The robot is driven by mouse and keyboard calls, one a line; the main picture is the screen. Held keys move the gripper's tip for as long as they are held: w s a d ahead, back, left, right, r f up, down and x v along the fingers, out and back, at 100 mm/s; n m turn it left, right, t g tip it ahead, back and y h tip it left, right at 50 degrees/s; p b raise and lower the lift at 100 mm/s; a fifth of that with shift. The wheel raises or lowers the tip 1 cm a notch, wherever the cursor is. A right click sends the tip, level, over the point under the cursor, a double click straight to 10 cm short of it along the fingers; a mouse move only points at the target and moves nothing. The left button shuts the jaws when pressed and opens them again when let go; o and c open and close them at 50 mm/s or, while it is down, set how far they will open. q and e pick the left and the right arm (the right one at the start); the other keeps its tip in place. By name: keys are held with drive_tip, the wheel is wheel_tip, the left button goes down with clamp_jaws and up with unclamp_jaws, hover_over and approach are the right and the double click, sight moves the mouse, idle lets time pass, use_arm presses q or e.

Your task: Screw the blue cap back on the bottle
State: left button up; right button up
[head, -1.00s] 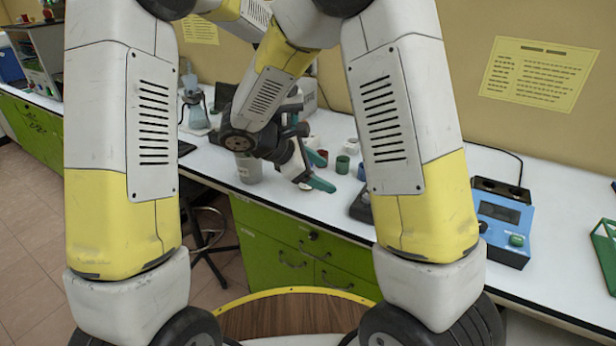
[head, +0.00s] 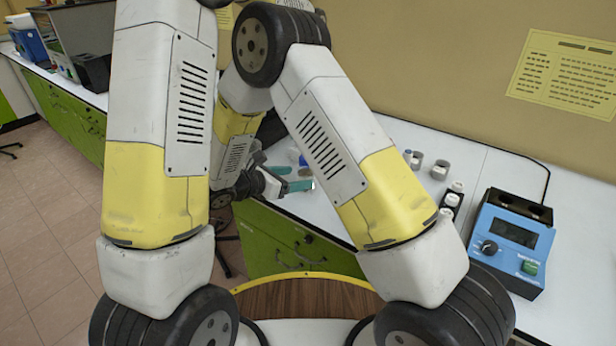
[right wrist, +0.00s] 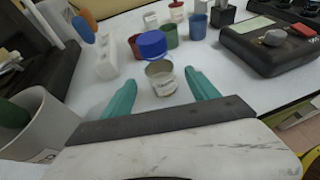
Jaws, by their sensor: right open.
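My right gripper (right wrist: 163,95) is open, its two teal fingers spread with nothing between the tips. It also shows in the head view (head: 297,178) above the bench's front edge. In the right wrist view a small open-topped bottle (right wrist: 163,82) with a pale label stands upright just ahead of the fingertips, between their lines. A blue cap (right wrist: 152,44) appears directly behind or above the bottle's mouth; I cannot tell whether they touch. A blue thing beside the fingers in the head view is too small to identify. My left gripper is out of view.
Red, green and blue cups (right wrist: 197,26) stand behind the bottle. A white holder (right wrist: 98,62) is at left, with a grey container (right wrist: 30,125) nearer. A black device (right wrist: 268,47) is at right. A blue instrument (head: 510,236) stands right on the bench in the head view.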

sight(312, 175)
drive_tip(key=shift+d, duration=0.1)
drive_tip(key=shift+x, duration=3.85)
clamp_jaws()
